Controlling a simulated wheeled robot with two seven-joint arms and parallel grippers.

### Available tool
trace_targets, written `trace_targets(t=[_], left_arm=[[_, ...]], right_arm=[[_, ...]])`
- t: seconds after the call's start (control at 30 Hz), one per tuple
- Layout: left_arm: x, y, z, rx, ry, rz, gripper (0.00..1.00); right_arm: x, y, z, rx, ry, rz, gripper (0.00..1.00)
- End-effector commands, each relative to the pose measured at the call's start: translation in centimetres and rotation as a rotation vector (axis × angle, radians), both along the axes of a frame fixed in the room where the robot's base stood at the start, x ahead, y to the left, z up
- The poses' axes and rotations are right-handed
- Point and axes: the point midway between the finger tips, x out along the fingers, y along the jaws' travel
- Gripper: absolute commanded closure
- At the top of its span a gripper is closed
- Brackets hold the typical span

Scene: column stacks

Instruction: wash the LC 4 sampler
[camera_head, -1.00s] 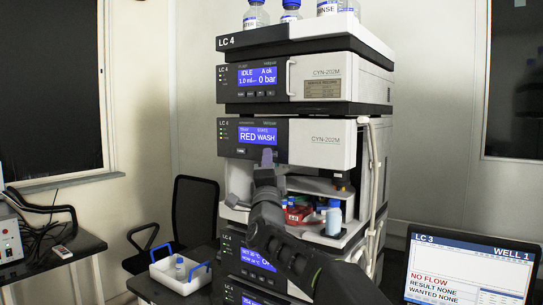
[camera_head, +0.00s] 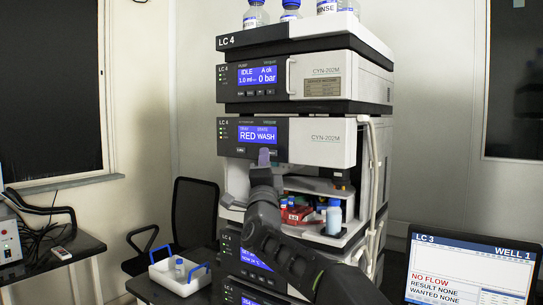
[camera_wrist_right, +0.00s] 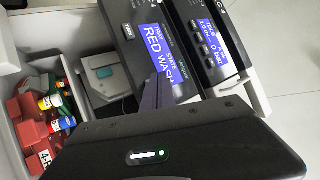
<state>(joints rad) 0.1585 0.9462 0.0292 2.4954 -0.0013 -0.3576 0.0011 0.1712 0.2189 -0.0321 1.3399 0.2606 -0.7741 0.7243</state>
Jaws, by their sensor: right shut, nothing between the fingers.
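The LC 4 stack (camera_head: 290,120) stands in the middle of the head view. Its sampler module (camera_head: 318,141) has a blue display (camera_head: 257,136) reading "RED" and "WASH"; the display also shows in the right wrist view (camera_wrist_right: 158,47). My left gripper is not in view.
The open bay below the sampler holds a red tray (camera_head: 297,213) with vials and a white bottle (camera_head: 334,217). Bottles (camera_head: 291,10) stand on top of the stack. A white carrier (camera_head: 180,275) sits at the lower left.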

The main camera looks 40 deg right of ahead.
Motion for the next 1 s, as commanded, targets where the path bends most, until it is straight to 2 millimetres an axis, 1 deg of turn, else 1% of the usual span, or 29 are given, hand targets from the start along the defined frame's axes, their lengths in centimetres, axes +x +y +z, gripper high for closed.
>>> trace_targets(t=[0.17, 0.27, 0.5, 0.7, 0.8, 1.0], left_arm=[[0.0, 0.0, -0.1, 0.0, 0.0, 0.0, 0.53], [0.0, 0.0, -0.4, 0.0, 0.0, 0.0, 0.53], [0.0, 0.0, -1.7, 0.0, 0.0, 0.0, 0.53], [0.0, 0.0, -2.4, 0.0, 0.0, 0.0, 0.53], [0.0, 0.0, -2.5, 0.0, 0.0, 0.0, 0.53], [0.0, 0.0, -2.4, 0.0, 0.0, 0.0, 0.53]], right_arm=[[0.0, 0.1, 0.0, -0.001, -0.001, 0.0, 1.0], [-0.2, 0.6, -0.1, 0.0, -0.001, 0.001, 1.0], [-0.9, 2.8, -0.2, -0.001, -0.003, 0.002, 1.0], [-1.3, 4.4, -0.1, 0.0, -0.001, 0.002, 1.0], [-1.5, 4.8, 0.0, -0.001, -0.001, 0.0, 1.0], [-1.5, 4.8, 0.1, -0.001, -0.001, 0.0, 1.0]])
